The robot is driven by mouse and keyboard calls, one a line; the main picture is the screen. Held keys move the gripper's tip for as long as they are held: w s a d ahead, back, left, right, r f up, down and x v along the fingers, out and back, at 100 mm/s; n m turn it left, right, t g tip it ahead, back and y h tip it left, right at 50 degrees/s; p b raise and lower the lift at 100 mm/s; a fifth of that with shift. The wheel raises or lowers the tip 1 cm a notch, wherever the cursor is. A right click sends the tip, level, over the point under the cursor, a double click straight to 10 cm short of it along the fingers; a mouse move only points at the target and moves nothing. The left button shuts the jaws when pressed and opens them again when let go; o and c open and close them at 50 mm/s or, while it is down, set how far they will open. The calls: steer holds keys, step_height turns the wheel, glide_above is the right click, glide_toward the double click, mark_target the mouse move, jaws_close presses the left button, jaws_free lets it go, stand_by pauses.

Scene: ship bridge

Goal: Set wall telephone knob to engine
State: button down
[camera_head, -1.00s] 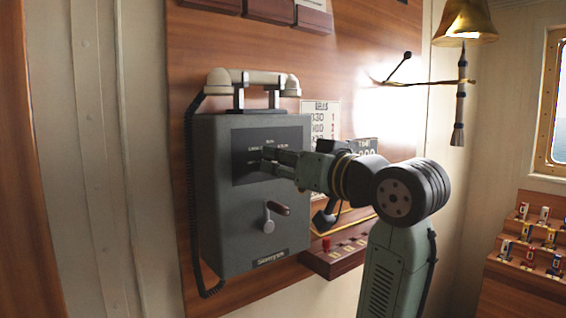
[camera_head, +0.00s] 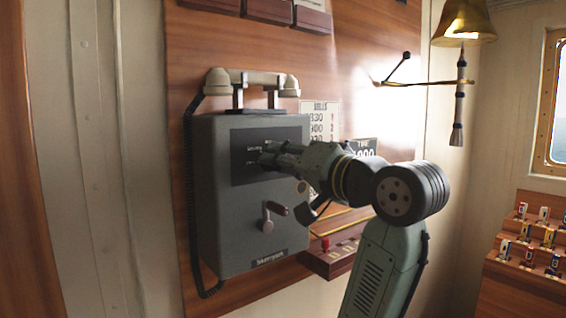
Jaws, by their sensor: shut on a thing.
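The wall telephone (camera_head: 222,215) is a grey box on a wooden wall panel, with a pale handset (camera_head: 250,79) in a cradle on top. A black dial plate (camera_head: 243,174) with small white labels is on its upper front. My gripper (camera_head: 264,158) reaches in from the right and is shut on the knob at the middle of this plate. The fingers hide the knob and the labels on the right, so its pointing direction cannot be told. A crank (camera_head: 268,221) with a dark handle sits lower on the front.
A wooden box with a red knob (camera_head: 326,245) is below my arm. A brass bell (camera_head: 464,22) with a hanging rope (camera_head: 459,100) is at the upper right. Printed signs (camera_head: 318,122) are behind my gripper. A coiled black cord (camera_head: 190,190) hangs left of the telephone.

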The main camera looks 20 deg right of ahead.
stand_by(0.4)
steer(key=c, duration=1.2)
jaws_free()
steer(key=shift+c, duration=0.2)
steer(key=v, duration=1.2)
